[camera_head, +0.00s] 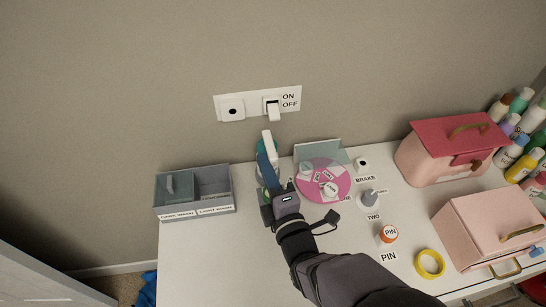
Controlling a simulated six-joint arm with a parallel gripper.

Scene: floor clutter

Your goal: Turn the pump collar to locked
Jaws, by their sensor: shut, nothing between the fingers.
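A pump bottle with a white top (267,142) and teal parts stands near the back edge of the white table, below the wall switch. My gripper (268,184) is shut and empty, in front of the bottle and overlapping it in this view. The gripper and wrist hide most of the bottle's lower body. The collar and any lock marking on it cannot be made out. I cannot tell whether the fingers touch the bottle.
A grey divided box (232,192) stands left. A pink turntable (343,181) lies close on the right. Further right are a grey knob (369,198), an orange PIN cap (388,234), a yellow ring (429,264) and two pink boxes. Front left is clear.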

